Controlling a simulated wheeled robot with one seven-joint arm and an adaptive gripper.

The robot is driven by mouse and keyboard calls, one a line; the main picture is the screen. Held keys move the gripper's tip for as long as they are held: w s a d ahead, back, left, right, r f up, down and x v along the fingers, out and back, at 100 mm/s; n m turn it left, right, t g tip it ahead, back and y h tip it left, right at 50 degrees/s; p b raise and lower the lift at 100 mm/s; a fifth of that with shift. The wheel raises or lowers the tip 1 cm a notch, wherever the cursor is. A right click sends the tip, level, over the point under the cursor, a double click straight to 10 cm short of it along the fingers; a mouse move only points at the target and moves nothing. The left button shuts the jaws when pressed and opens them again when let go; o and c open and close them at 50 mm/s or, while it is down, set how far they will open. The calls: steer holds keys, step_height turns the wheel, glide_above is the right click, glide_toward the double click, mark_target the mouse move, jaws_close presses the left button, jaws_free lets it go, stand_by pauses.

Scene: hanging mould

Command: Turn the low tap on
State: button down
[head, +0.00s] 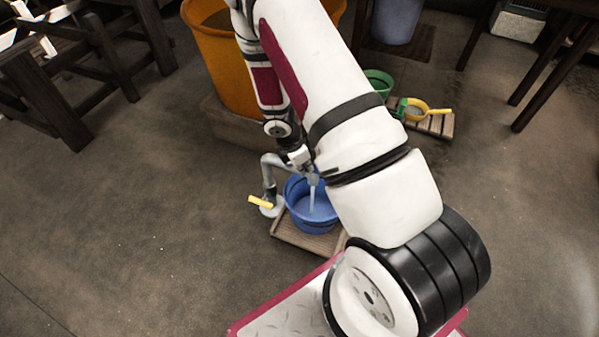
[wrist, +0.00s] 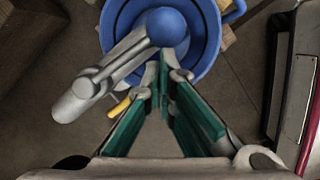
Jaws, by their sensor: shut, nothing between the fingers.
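The low tap (head: 270,182) is a grey bent pipe on the floor at the left edge of a blue bucket (head: 300,222) in the head view. Its yellow handle (head: 260,202) sticks out to the left near the base. A pale vertical streak, like water, shows below the spout in the bucket. In the wrist view the tap's pipe (wrist: 112,65) reaches over the bucket (wrist: 115,22), and the yellow handle (wrist: 119,107) lies beside my left finger, partly hidden; contact cannot be told. My gripper (wrist: 164,62) is shut and empty. Its fingers are largely hidden in the head view.
The bucket stands on a wooden pallet (head: 285,232). A large orange tub (head: 222,70) is behind the tap. A green bucket (head: 380,80) and a yellow pan (head: 417,108) are at the back right. Dark wooden furniture stands back left. The left floor is clear.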

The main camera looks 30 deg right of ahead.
steer(key=shift+d, duration=0.25)
stand_by(0.4)
steer(key=a+r+p, duration=0.5)
steer(key=a+r, duration=0.2)
steer(key=r, duration=0.3)
steer(key=shift+w+r, duration=0.15)
stand_by(0.5)
